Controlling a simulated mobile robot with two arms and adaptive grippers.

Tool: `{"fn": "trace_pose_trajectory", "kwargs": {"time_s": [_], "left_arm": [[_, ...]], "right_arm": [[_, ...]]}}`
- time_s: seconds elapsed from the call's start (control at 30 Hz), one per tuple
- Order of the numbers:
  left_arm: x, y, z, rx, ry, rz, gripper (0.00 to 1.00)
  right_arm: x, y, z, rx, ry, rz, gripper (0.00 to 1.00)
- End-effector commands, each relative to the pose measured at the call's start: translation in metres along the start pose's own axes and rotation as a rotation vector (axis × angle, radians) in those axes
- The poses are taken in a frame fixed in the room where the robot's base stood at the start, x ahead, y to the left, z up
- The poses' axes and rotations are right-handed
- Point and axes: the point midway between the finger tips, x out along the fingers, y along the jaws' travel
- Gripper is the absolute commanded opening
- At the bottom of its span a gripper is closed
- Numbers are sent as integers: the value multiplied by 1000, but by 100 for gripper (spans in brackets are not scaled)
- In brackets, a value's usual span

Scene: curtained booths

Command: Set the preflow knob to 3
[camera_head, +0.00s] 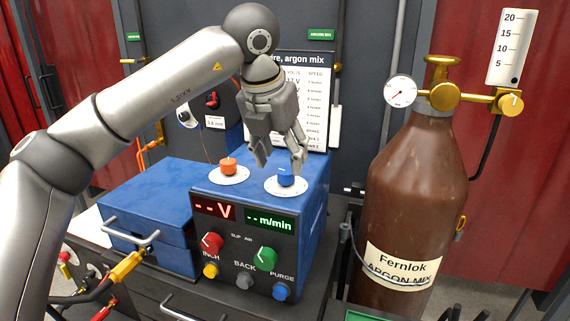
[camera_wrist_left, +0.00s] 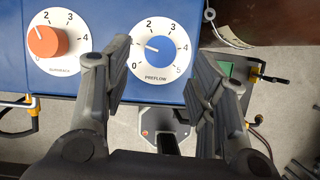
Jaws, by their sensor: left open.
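The blue preflow knob (camera_head: 286,176) sits on a white round dial on top of the blue welder box (camera_head: 262,205). In the left wrist view the preflow knob (camera_wrist_left: 160,49) has a small white pointer mark on its left side, aimed left and slightly up, seemingly near 1. The 2 and 3 are at the top of the dial, 4 and 5 at the right. My left gripper (camera_head: 279,160) is open and points down above the preflow knob. Its fingers (camera_wrist_left: 164,60) stand on either side of the knob in the wrist view, apparently not touching it. My right gripper is out of view.
An orange knob labelled burnback (camera_wrist_left: 47,41) is left of the preflow dial. The front panel has red and green knobs, buttons and displays (camera_head: 243,217). A brown argon cylinder (camera_head: 415,190) stands close on the right. A blue case (camera_head: 160,205) is on the left.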

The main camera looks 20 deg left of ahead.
Motion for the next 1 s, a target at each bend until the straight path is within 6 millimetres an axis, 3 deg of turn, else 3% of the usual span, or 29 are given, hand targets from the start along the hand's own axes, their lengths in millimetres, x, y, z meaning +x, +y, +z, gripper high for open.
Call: {"fn": "trace_pose_trajectory", "kwargs": {"time_s": [0.1,0.3,0.63,1.0], "left_arm": [[19,0,0,1,4,0,52],[39,0,0,0,1,0,52],[43,0,0,0,0,-1,52],[42,0,0,1,0,-1,7]], "right_arm": [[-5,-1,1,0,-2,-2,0],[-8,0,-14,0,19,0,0],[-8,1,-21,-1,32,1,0],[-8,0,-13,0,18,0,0]]}}
